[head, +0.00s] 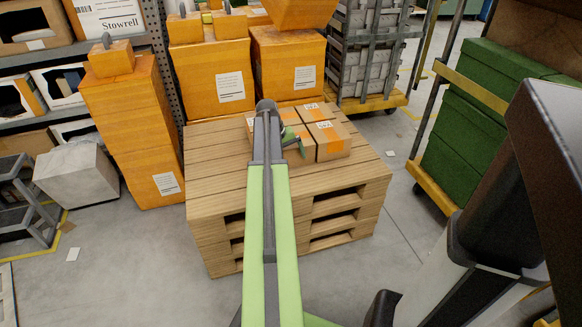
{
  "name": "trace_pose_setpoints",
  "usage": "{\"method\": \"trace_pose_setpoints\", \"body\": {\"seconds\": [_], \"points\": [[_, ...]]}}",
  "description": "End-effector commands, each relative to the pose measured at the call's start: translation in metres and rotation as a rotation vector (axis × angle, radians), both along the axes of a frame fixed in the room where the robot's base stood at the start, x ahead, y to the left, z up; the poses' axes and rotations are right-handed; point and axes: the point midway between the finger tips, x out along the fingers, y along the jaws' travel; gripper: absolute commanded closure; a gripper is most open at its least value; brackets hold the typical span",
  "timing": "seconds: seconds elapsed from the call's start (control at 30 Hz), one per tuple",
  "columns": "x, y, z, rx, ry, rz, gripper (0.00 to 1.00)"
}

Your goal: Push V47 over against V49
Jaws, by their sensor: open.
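Several small cardboard boxes with orange tape and white labels sit together on top of a stack of wooden pallets (350,175). The front right box (332,148) and the one behind it (311,111) show their labels, but I cannot read these surely, so I cannot tell which is V47 or V49. Another box (306,147) stands left of the front right one, close beside it. My gripper (303,149) is open at the left side of these boxes. My arm hides part of the group, and I cannot tell whether the gripper touches a box.
Large orange boxes (215,85) stand behind the pallets. A caged trolley (368,50) stands at the back, and a cart with green crates (460,150) at the right. A grey crate (78,175) and shelving are at the left. The front and left pallet top is clear.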

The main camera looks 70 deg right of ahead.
Motion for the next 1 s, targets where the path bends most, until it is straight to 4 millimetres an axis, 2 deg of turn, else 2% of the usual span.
{"method": "trace_pose_setpoints", "body": {"seconds": [0.53,1.0], "points": [[0.003,-0.003,0.0,-0.001,-0.001,0.0,0.0],[-0.015,0.019,0.0,-0.001,-0.001,0.0,0.0]]}}
